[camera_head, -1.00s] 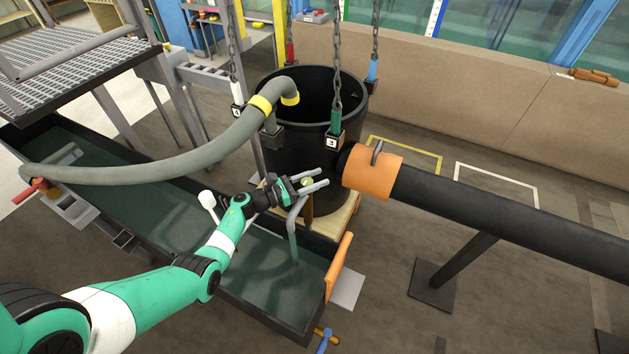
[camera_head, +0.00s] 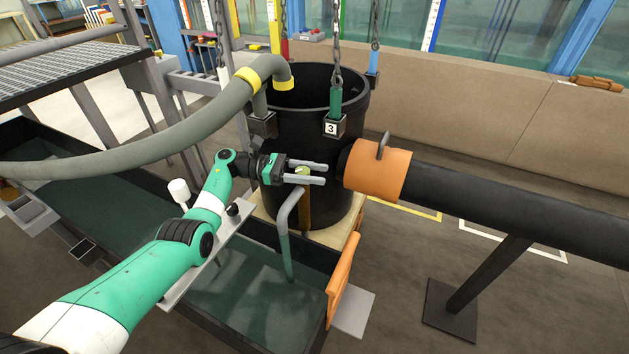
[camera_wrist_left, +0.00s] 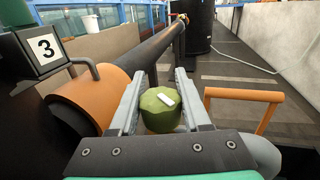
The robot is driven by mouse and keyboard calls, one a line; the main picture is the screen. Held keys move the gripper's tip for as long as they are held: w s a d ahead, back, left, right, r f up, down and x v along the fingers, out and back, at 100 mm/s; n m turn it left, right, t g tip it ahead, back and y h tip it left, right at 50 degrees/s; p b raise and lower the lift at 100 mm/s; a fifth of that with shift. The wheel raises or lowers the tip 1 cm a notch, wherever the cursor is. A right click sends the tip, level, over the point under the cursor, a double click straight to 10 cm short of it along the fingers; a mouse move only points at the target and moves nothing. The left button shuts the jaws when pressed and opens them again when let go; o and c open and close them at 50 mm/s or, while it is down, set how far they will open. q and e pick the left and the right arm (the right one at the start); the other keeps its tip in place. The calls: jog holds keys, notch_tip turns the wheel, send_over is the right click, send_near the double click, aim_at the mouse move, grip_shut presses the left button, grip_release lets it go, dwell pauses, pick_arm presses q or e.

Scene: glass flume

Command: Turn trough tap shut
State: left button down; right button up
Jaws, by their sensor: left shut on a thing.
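The trough tap has a round green knob (camera_head: 302,171) with a white mark on top, above a bent grey spout (camera_head: 283,225) that reaches down into the trough (camera_head: 95,180). My left gripper (camera_head: 323,173) is at the knob, its two long grey fingers on either side, shut on it. In the left wrist view the knob (camera_wrist_left: 160,112) sits between the fingers (camera_wrist_left: 157,76), near their base. The fingers partly hide the knob in the head view. My right gripper is not in view.
A black barrel (camera_head: 315,130) stands right behind the tap. A thick black pipe (camera_head: 490,205) with an orange collar (camera_head: 377,172) lies close to the right of the fingertips. An orange gate (camera_head: 341,278) stands at the trough's end. A grey hose (camera_head: 150,145) arches over the trough.

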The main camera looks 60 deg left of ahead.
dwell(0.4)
pick_arm(q)
jog(key=shift+c, duration=1.9)
grip_release()
jog(key=s+d+r+p, duration=0.9)
jog(key=d+r+p, duration=0.1)
jog(key=r+p, duration=0.2)
jog(key=shift+s+r+p, duration=0.3)
jog(key=shift+s+r, duration=0.05)
jog(key=shift+r, duration=0.15)
